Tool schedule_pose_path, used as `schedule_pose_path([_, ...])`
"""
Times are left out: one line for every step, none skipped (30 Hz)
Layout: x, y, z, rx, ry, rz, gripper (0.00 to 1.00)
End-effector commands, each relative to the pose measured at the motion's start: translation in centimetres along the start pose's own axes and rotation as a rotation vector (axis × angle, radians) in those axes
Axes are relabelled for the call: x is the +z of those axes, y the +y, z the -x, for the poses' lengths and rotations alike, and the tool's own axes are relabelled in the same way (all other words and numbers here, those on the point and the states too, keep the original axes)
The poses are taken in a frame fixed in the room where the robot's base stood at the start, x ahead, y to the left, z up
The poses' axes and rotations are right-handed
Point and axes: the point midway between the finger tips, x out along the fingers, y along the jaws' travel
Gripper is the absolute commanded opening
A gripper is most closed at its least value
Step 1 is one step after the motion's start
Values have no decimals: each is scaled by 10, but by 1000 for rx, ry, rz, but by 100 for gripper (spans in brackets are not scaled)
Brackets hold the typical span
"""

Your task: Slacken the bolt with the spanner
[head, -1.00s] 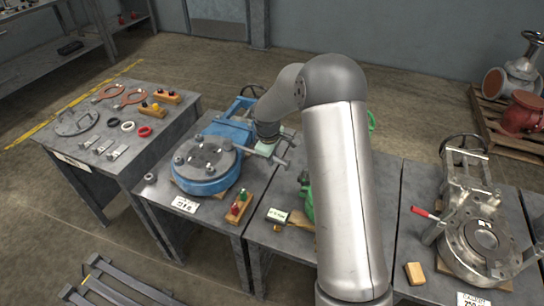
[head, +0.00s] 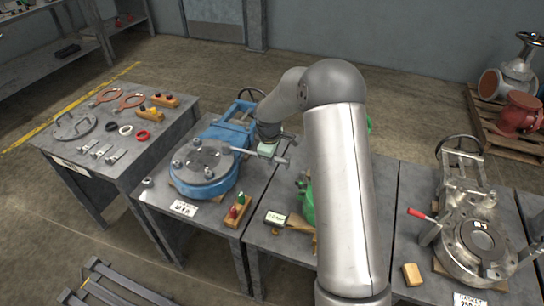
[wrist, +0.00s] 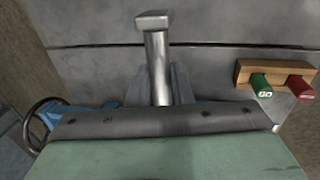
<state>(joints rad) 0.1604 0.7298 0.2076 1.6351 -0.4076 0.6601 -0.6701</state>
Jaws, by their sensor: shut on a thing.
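The blue valve (head: 205,188) stands on the middle-left bench with a round grey flange (head: 205,157) on top, carrying several upright bolts such as one at the front (head: 208,173). My gripper (head: 268,149) is shut on a metal spanner (head: 280,159) at the valve's right side. The spanner's left end reaches the flange's right edge; whether it sits on a bolt there I cannot tell. In the wrist view a grey bar with a square end (wrist: 152,20) projects from between the jaws, above the bench. The jaws' grip is mostly hidden by the gripper's green-grey body.
A wooden block with red and green plugs (head: 238,211) stands at the bench's front, beside a label (head: 184,208). A green thing (head: 307,200) is partly behind my arm. A left bench holds rings and wooden blocks. A grey valve (head: 478,245) stands at right.

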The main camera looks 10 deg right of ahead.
Motion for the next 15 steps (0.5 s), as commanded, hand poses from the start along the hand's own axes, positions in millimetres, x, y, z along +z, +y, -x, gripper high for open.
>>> schedule_pose_path([0,1,1,3,2,-1,0])
schedule_pose_path([0,1,1,3,2,-1,0])
schedule_pose_path([0,2,1,3,2,0,0])
schedule_pose_path([0,2,1,3,3,2,0])
schedule_pose_path([0,3,1,3,3,5,0])
schedule_pose_path([0,4,1,3,4,9,0])
schedule_pose_path([-1,4,1,3,5,14,0])
schedule_pose_path([-1,5,1,3,6,19,0])
schedule_pose_path([-1,6,1,2,8,27,0])
schedule_pose_path([-1,7,1,2,9,32,0])
schedule_pose_path([-1,8,0,2,10,37,0])
schedule_pose_path([-1,9,0,2,11,43,0])
schedule_pose_path([-1,10,0,2,12,48,0])
schedule_pose_path([-1,11,0,2,13,53,0])
schedule_pose_path([-1,12,0,2,14,59,0])
